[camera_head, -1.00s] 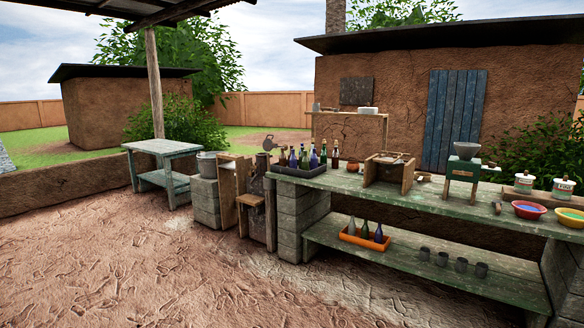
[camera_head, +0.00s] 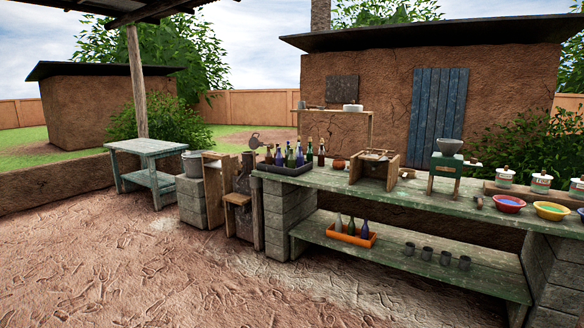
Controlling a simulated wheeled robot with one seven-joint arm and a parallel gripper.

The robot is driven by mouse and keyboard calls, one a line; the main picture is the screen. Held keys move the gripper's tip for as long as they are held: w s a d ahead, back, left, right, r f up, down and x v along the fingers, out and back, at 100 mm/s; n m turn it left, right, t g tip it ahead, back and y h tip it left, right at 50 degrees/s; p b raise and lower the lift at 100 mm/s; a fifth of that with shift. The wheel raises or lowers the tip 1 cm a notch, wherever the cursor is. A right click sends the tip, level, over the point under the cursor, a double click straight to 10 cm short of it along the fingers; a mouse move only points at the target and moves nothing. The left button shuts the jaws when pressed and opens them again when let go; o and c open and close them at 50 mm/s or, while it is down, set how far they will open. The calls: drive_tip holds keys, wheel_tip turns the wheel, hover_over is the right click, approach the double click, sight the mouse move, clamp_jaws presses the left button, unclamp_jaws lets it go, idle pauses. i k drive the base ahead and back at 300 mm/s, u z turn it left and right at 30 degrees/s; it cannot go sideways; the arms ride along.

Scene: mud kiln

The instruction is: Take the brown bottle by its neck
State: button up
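A brown bottle (camera_head: 321,153) stands upright on the green bench top (camera_head: 420,191), just right of a dark tray (camera_head: 287,170). Several green, clear and purple bottles (camera_head: 290,157) stand in that tray. The brown bottle's neck points up and looks uncovered from here. The bottles are small and far off in this view. My gripper is not in view.
The lower shelf holds an orange tray (camera_head: 349,239) of bottles and several dark cups (camera_head: 427,253). A wooden frame (camera_head: 374,170) stands right of the brown bottle. The dirt floor (camera_head: 150,270) in front is open.

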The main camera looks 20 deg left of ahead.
sight(268, 157)
drive_tip(key=u, duration=0.2)
drive_tip(key=i, duration=0.55)
drive_tip(key=u, duration=0.95)
drive_tip(key=i, duration=1.25)
drive_tip(key=u, duration=0.8)
drive_tip(key=i, duration=2.5)
drive_tip(key=z, duration=0.6)
drive_tip(key=i, duration=1.45)
drive_tip(key=z, duration=0.75)
drive_tip(key=i, duration=0.6)
drive_tip(key=u, duration=0.05)
